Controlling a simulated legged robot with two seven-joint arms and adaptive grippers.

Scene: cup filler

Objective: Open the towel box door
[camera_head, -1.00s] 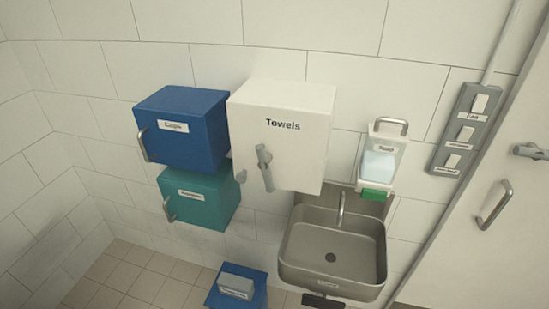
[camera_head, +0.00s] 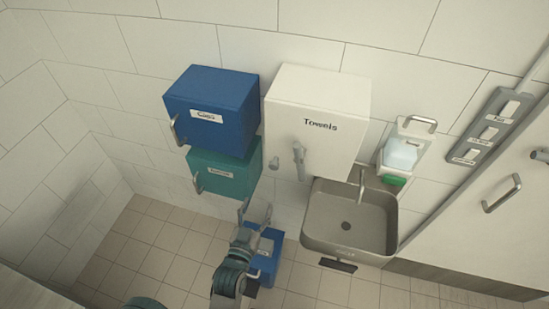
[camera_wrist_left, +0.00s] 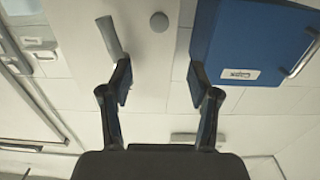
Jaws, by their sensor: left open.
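The white towel box (camera_head: 322,100), labelled "Towels", hangs on the wall, and its door looks shut. A grey lever handle (camera_head: 299,160) is on the lower left of its front, with a round knob (camera_head: 274,163) beside it. My left gripper (camera_head: 256,212) is below and left of the handle, apart from the box. In the left wrist view the open, empty fingers (camera_wrist_left: 160,82) frame the white box front (camera_wrist_left: 85,45); the handle (camera_wrist_left: 108,38) and knob (camera_wrist_left: 159,22) show beyond them. My right gripper is not in view.
A blue box (camera_head: 212,112) and a teal box (camera_head: 222,174) hang left of the towel box. A metal sink (camera_head: 325,235) is below right, with a soap dispenser (camera_head: 402,152) above it. A blue bin (camera_head: 270,262) stands on the floor behind my left arm.

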